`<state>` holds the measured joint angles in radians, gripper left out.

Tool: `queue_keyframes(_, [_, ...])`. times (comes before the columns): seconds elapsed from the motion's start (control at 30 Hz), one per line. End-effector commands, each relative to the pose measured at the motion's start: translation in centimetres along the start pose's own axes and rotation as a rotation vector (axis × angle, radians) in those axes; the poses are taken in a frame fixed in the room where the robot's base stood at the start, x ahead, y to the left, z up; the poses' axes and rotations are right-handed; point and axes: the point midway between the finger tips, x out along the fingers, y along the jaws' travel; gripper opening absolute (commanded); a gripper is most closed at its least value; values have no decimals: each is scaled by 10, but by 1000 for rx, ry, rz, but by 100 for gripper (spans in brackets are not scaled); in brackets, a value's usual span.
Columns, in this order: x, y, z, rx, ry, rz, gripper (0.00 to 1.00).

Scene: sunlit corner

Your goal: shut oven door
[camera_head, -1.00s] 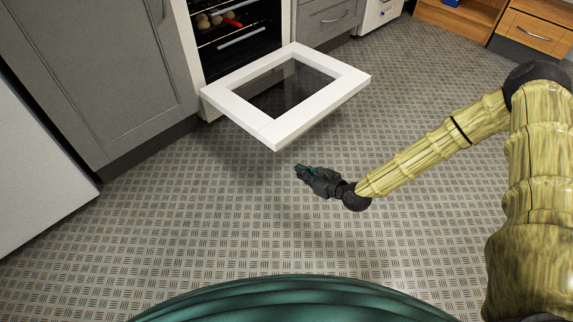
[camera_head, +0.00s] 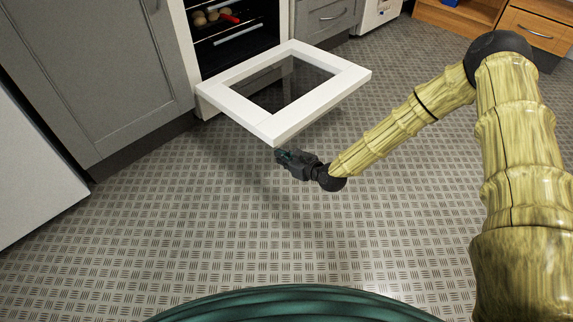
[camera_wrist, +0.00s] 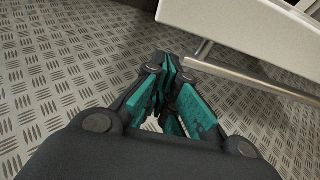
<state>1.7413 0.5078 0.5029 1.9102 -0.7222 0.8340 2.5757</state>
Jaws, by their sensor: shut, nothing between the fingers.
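The oven (camera_head: 237,49) stands at the upper middle of the head view. Its white-framed oven door (camera_head: 339,88) with a dark glass pane is folded down, sticking out flat or nearly flat over the floor. My gripper (camera_head: 280,155) is shut and empty, just below and in front of the door's near corner. In the wrist view the shut teal fingers (camera_wrist: 168,75) point at the door's white edge (camera_wrist: 240,40), with a metal bar (camera_wrist: 255,84) beneath it. I cannot tell whether the fingertips touch the door.
Grey cabinets (camera_head: 95,80) and a white appliance (camera_head: 30,165) stand at the left. A grey drawer (camera_head: 322,18) and wooden drawers (camera_head: 535,30) are at the back. Round items and a red item (camera_head: 229,18) lie inside the oven. The patterned floor (camera_head: 190,240) is clear.

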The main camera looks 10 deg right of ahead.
Motion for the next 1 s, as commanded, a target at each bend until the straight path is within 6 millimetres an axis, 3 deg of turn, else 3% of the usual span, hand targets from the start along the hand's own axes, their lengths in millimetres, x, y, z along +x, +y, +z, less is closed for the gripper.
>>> queue_keyframes(0.4, [-8, 0, 21, -1, 0, 0, 0])
queue_keyframes(1.0, [-12, -2, 25, 1, 4, -3, 0])
